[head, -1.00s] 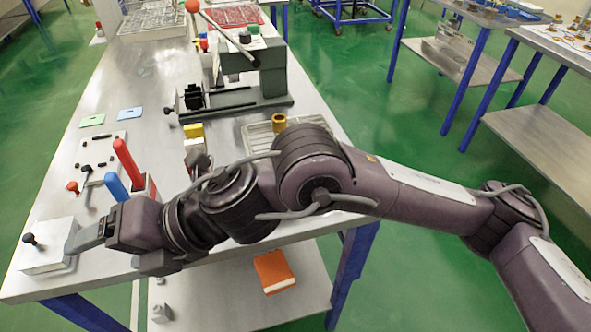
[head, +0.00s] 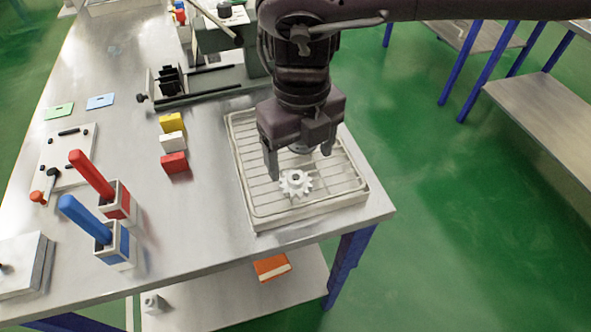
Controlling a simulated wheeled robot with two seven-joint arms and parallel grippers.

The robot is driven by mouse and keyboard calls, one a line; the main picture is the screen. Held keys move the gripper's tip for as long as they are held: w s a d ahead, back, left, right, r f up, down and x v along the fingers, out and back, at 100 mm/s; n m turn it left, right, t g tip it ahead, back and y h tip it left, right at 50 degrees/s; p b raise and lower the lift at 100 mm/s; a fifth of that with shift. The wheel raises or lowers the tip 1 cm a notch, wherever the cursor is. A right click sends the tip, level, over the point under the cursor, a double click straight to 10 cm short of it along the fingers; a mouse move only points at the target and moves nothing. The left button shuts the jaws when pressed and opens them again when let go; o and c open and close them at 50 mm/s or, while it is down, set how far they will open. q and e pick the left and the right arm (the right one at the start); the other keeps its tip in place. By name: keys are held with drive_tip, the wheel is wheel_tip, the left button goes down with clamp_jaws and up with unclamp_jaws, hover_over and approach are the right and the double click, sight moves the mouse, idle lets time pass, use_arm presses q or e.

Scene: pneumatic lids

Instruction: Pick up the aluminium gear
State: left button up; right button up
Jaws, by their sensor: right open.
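The aluminium gear (head: 296,184) is a pale, toothed wheel with a dark centre hole. It lies in the shallow grey tray (head: 247,209), near the tray's front part. My right gripper (head: 299,162) points down over the tray, just behind and above the gear in the picture. Its two fingers are spread apart and hold nothing. A round piece shows partly between the fingers; the gripper hides most of it. My left gripper is out of view.
Yellow, white and red blocks (head: 174,163) stand left of the tray. A red-handled holder (head: 118,203) and a blue-handled holder (head: 115,246) stand upright further left. A grey press-like fixture (head: 225,80) stands behind. Bare table lies between holders and tray.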

sight(298, 180)
drive_tip(key=shift+s+f, duration=0.7)
drive_tip(key=shift+s, duration=0.15)
drive_tip(key=f, duration=0.2)
drive_tip(key=w+f, duration=0.1)
drive_tip(key=shift+a+f+p, duration=0.2)
drive_tip(key=shift+f+p, duration=0.15)
drive_tip(key=shift+p, duration=0.05)
drive_tip(key=shift+f, duration=0.2)
drive_tip(key=shift+s+r, duration=0.1)
drive_tip(key=shift+s, duration=0.1)
drive_tip(key=shift+c, duration=0.8)
drive_tip(key=shift+w, duration=0.1)
drive_tip(key=c, duration=0.7)
drive_tip(key=shift+c, duration=1.2)
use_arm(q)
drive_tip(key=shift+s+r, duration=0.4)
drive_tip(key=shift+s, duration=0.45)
